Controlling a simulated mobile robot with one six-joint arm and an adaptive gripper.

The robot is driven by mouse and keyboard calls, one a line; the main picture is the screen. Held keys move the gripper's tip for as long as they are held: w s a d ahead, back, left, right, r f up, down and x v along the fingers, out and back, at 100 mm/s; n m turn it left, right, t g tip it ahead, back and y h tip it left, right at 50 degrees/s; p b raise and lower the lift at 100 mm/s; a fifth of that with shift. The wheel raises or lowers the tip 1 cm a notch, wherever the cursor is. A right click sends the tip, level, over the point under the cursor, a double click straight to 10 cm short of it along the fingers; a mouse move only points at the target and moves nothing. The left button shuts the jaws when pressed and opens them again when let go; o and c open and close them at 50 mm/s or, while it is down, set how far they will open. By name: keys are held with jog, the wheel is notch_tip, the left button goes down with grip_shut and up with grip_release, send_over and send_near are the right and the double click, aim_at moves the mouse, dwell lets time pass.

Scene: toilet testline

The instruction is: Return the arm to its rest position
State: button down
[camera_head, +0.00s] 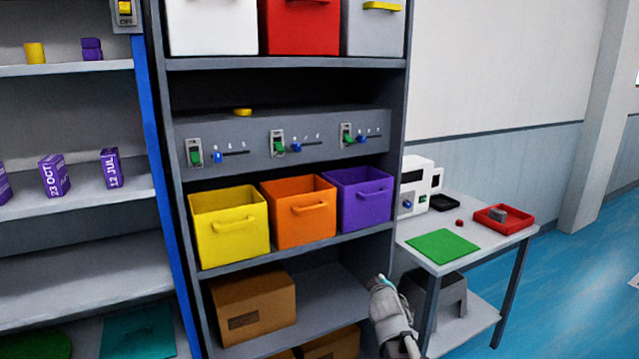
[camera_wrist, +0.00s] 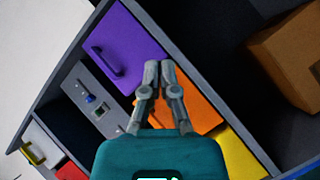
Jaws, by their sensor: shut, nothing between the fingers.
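My gripper shows in the wrist view (camera_wrist: 159,66) with its two grey fingers together and nothing between them. In the wrist view the purple bin (camera_wrist: 122,48) and the orange bin (camera_wrist: 195,108) lie beyond the fingers. In the head view, part of my arm and gripper (camera_head: 379,282) shows at the bottom, in front of the right side of the shelf unit. The fingertips are small there. I cannot tell whether the gripper touches anything.
The grey shelf unit (camera_head: 398,105) holds a yellow bin (camera_head: 230,228), an orange bin and a purple bin, with a cardboard box (camera_head: 253,307) below. A side table (camera_head: 480,240) at right bears a green mat (camera_head: 443,246) and a red tray (camera_head: 503,220). Blue floor (camera_head: 590,270) is clear at right.

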jog(key=s+d+f+m+g, duration=0.1)
jog(key=s+f+m+g, duration=0.3)
jog(key=s+f+g, duration=0.4)
jog(key=s+f+m+g, duration=0.4)
jog(key=s+f, duration=0.1)
jog(key=s, duration=0.5)
jog(key=s+a+m+g+y, duration=0.1)
jog(key=s+g+y, duration=0.15)
jog(key=s, duration=0.35)
notch_tip(320, 180, up, 12)
jog(key=p, duration=1.2)
jog(key=shift+w+h+p, duration=0.3)
jog(key=shift+h+p, duration=0.05)
jog(key=shift+h, duration=0.1)
jog(key=shift+a+g, duration=0.15)
jog(key=shift+g, duration=0.1)
